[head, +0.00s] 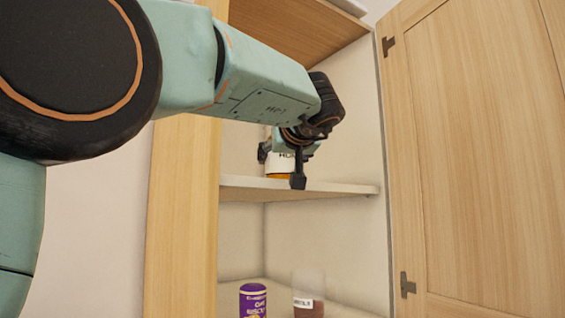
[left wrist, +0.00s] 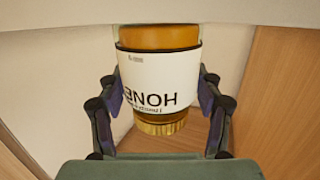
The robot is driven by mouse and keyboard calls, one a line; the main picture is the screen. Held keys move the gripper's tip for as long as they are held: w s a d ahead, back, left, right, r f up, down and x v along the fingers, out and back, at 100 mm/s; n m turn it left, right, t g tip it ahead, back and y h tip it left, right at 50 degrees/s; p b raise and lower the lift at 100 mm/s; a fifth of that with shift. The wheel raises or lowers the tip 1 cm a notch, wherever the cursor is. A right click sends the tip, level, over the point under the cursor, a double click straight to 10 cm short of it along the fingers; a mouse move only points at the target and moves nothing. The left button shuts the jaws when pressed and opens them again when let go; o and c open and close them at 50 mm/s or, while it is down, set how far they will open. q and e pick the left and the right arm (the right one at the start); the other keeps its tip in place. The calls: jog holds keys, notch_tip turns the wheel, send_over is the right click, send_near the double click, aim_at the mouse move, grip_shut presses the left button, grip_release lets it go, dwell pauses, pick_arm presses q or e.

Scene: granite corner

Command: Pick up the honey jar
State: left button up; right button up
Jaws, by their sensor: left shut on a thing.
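The honey jar (head: 281,165) is an amber jar with a white label, at the middle shelf of the open cabinet. My left gripper (head: 281,168) reaches in from the left and is shut on it, one finger at each side. In the left wrist view the honey jar (left wrist: 158,75) appears upside down, its gold lid toward the bottom of the picture, between the fingers of my left gripper (left wrist: 159,92). Its base meets the pale shelf edge at the top there; I cannot tell whether it is lifted clear. My right gripper is not in view.
The middle shelf (head: 335,189) is otherwise bare where visible. Below it stand a purple can (head: 253,300) and a clear jar with brown contents (head: 309,300). The wooden cabinet door (head: 470,160) hangs open at the right, and the cabinet's left side (head: 182,220) is close to my arm.

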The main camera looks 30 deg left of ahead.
pick_arm(q)
jog(key=r+p, duration=0.1)
jog(key=r, duration=0.2)
jog(key=s+r+p, duration=0.1)
jog(key=r, duration=0.2)
jog(key=shift+s+p, duration=0.2)
jog(key=shift+p, duration=0.15)
jog(key=r+p, duration=0.1)
jog(key=r, duration=0.1)
jog(key=w+r+p, duration=0.1)
jog(key=r, duration=0.1)
jog(key=shift+w, duration=0.1)
jog(key=shift+r, duration=0.15)
jog(key=shift+s+r, duration=0.1)
jog(key=shift+s, duration=0.5)
